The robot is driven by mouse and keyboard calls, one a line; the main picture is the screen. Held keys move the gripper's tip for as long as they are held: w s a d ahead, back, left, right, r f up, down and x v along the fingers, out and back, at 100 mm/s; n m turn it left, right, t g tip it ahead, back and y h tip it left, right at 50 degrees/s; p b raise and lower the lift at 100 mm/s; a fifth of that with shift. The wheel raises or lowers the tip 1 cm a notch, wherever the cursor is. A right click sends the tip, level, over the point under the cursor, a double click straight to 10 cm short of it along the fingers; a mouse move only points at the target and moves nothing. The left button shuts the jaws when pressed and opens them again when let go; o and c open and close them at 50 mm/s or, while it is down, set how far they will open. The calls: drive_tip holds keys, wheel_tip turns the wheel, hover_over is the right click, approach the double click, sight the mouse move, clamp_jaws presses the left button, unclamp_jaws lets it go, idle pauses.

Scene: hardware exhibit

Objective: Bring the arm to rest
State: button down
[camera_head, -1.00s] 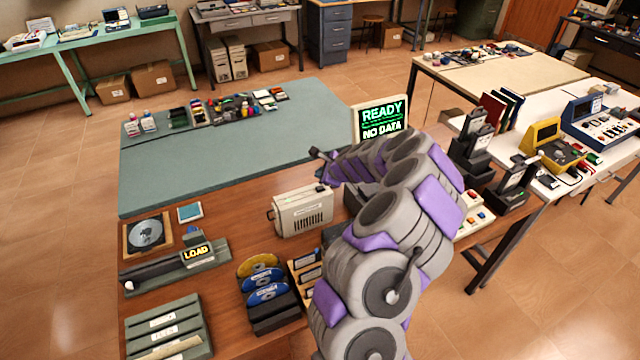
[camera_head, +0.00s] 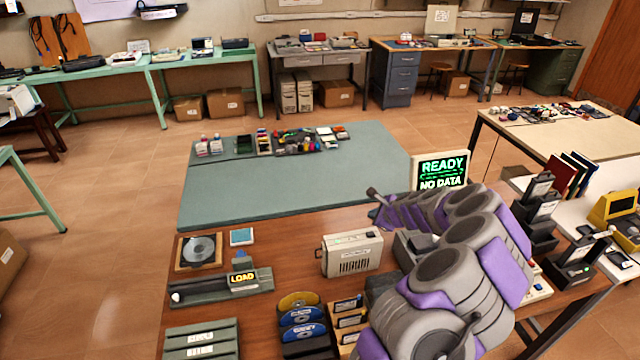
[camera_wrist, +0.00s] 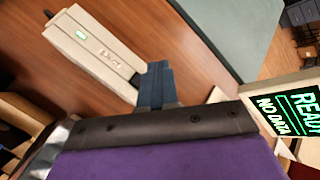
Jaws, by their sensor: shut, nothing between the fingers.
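My arm, grey with purple bands, comes in from the bottom right of the head view and lies folded over the wooden bench (camera_head: 285,235). My gripper shows in the wrist view (camera_wrist: 157,85) as a blue-grey pair of fingers, shut and empty, beyond the dark edge of the purple wrist. Beneath it is the brown bench top. A cream box-shaped device (camera_head: 352,253) stands left of the arm in the head view; in the wrist view it (camera_wrist: 95,55) is just left of the fingers. The arm hides part of the bench's right side.
A display reading READY NO DATA (camera_head: 440,171) stands close behind the arm. Dark upright holders (camera_head: 540,205) are at its right. Colored discs in a rack (camera_head: 302,322) and a LOAD unit (camera_head: 222,286) are left. The green mat (camera_head: 300,180) has bare room.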

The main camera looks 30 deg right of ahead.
drive_tip(key=a+r+n+g+y, duration=0.15)
drive_tip(key=a+r+n, duration=0.25)
drive_tip(key=a, duration=0.4)
drive_tip(key=a+r+n+y+b, duration=0.1)
drive_tip(key=a+r+n+y, duration=0.2)
drive_tip(key=a, duration=0.5)
drive_tip(key=a+r+n+y, duration=0.1)
drive_tip(key=a+r+n, duration=0.35)
drive_tip(key=a, duration=0.45)
drive_tip(key=s+a+r+n+g, duration=0.2)
drive_tip(key=s+a+r+n, duration=0.15)
drive_tip(key=s+a, duration=0.35)
drive_tip(key=s+a+n+g, duration=0.2)
drive_tip(key=s+a+n, duration=0.2)
drive_tip(key=s+a, duration=0.25)
drive_tip(key=s+d+f+n+g+h+b, duration=0.1)
drive_tip(key=s+n, duration=0.3)
drive_tip(key=s, duration=1)
drive_tip(key=s+d+n+g+h+b, duration=0.1)
drive_tip(key=s+n+g+h, duration=0.3)
drive_tip(key=s, duration=1)
drive_tip(key=shift+f, duration=0.4)
drive_tip(key=shift+w+d+g, duration=0.1)
drive_tip(key=shift+d+g, duration=0.1)
drive_tip(key=shift+g, duration=0.05)
